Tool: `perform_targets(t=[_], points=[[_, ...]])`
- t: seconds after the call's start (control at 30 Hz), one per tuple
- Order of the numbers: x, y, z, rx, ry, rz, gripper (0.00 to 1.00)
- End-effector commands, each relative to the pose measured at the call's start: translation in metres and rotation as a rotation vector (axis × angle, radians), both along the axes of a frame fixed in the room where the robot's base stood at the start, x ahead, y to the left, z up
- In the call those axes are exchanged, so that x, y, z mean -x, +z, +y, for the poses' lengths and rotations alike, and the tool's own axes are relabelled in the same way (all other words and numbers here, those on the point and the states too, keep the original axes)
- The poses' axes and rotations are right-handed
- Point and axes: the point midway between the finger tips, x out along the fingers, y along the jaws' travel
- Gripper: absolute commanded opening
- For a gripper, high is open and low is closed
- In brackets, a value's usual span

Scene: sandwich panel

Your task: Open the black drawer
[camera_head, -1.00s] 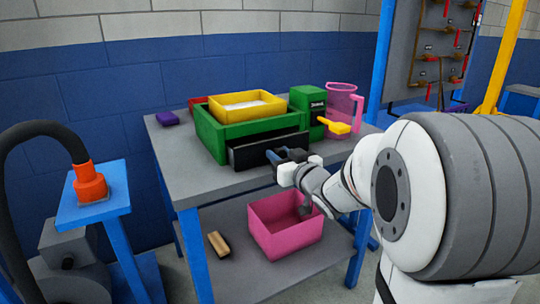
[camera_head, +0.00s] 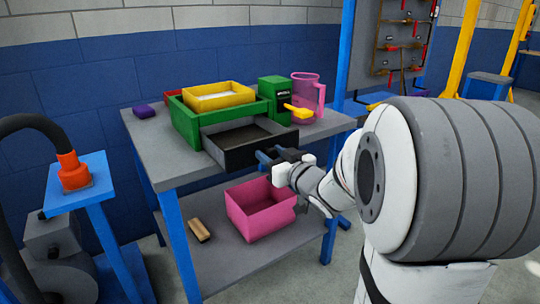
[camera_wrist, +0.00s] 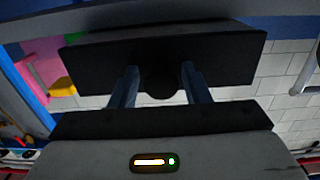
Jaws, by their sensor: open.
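The black drawer (camera_head: 258,154) is pulled well out of the green cabinet (camera_head: 190,128) on the table, and its grey interior shows. In the wrist view the drawer's black front (camera_wrist: 225,60) fills the upper middle, with a round dark knob at its centre. My gripper (camera_head: 264,158) is at the drawer front. In the wrist view its two blue fingers (camera_wrist: 160,82) stand apart, one on each side of the knob. They look open, and I cannot tell if they touch the knob.
A yellow tray (camera_head: 240,97) sits on the cabinet. A green box (camera_head: 273,90), a pink jug (camera_head: 318,95) and a purple block (camera_head: 144,111) stand on the grey table (camera_head: 165,155). A pink bin (camera_head: 262,222) and a tan brush-like block (camera_head: 200,230) lie on the lower shelf.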

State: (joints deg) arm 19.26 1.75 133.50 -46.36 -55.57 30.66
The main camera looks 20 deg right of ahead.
Motion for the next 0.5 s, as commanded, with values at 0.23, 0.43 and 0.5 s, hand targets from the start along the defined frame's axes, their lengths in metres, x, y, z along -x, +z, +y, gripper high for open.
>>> perform_targets(t=[0.23,0.43,0.5], points=[[0.000,0.000,0.002,0.000,0.004,-0.001,0.50],[0.009,0.002,-0.002,0.001,0.002,-0.001,0.50],[0.019,0.003,-0.005,0.000,0.000,-0.001,0.50]])
